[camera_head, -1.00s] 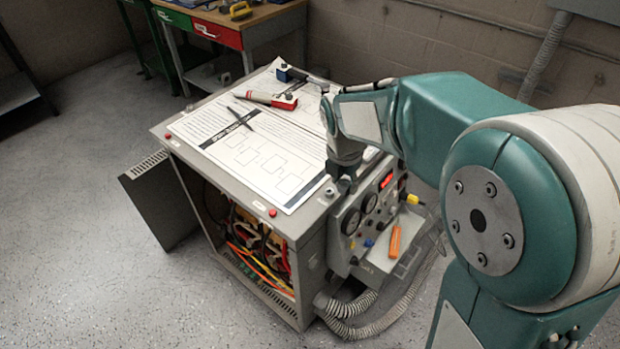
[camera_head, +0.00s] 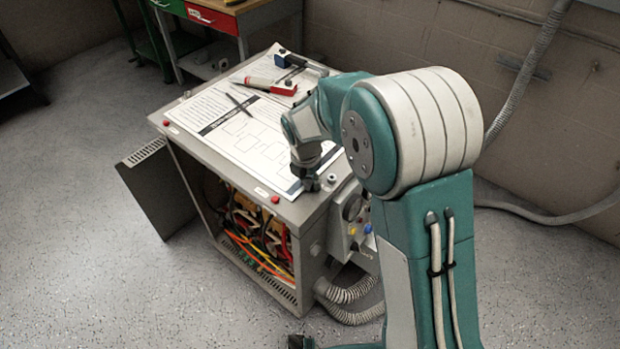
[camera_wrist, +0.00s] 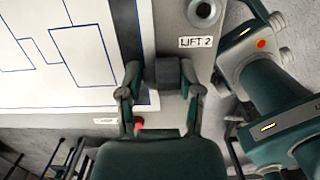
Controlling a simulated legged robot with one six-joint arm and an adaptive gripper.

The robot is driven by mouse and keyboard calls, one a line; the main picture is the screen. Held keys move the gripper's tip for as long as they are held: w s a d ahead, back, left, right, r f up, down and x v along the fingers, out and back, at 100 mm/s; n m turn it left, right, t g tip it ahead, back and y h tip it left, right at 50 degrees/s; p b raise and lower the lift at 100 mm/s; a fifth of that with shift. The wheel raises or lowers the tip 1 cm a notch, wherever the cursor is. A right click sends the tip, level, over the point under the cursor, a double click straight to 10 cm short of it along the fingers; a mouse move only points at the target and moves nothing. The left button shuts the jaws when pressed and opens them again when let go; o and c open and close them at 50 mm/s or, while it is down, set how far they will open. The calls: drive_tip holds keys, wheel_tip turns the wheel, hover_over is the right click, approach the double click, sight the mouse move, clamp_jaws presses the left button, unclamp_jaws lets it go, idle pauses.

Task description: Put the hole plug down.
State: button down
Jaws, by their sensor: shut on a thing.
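My gripper (camera_wrist: 163,82) is shut on the hole plug (camera_wrist: 166,73), a short dark grey cylinder between the two fingers in the wrist view. In the head view, my gripper (camera_head: 310,184) is over the front right part of the cabinet's top (camera_head: 290,213), by the edge of the white printed sheet (camera_head: 240,130). The plug cannot be made out there. I cannot tell whether the plug touches the top. A round grey fitting with a dark centre (camera_wrist: 203,12) sits beside a "LIFT 2" label (camera_wrist: 197,42) in the wrist view.
A red-ended marker (camera_head: 275,86), a dark pen (camera_head: 240,104) and a blue-ended tool (camera_head: 290,60) lie on the sheet. A red knob (camera_head: 275,199) is near the front edge. The cabinet front is open, showing coloured wires (camera_head: 255,250).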

sight(309, 183)
drive_tip(key=shift+c, duration=1.3)
unclamp_jaws()
drive_tip(key=shift+d+r, duration=0.1)
drive_tip(key=shift+d, duration=0.3)
wheel_tip(309, 183, up, 12)
drive_tip(key=s+a, duration=0.1)
drive_tip(key=shift+s+a, duration=0.15)
drive_tip(key=shift+a, duration=0.05)
drive_tip(key=s+d+r+m+t+y, duration=0.1)
drive_tip(key=s+d+r+m+t, duration=0.1)
drive_tip(key=s+d+r+m, duration=1)
drive_tip(key=s+d+f+m+t, duration=0.1)
drive_tip(key=s+d+m, duration=0.1)
drive_tip(key=s+m, duration=0.4)
drive_tip(key=s+d+f+m+t, duration=0.1)
drive_tip(key=s+d+f+m, duration=0.1)
drive_tip(key=s+m, duration=0.4)
drive_tip(key=shift+d+f+m, duration=0.25)
drive_tip(key=shift+d+m, duration=0.2)
drive_tip(key=shift+m, duration=1.75)
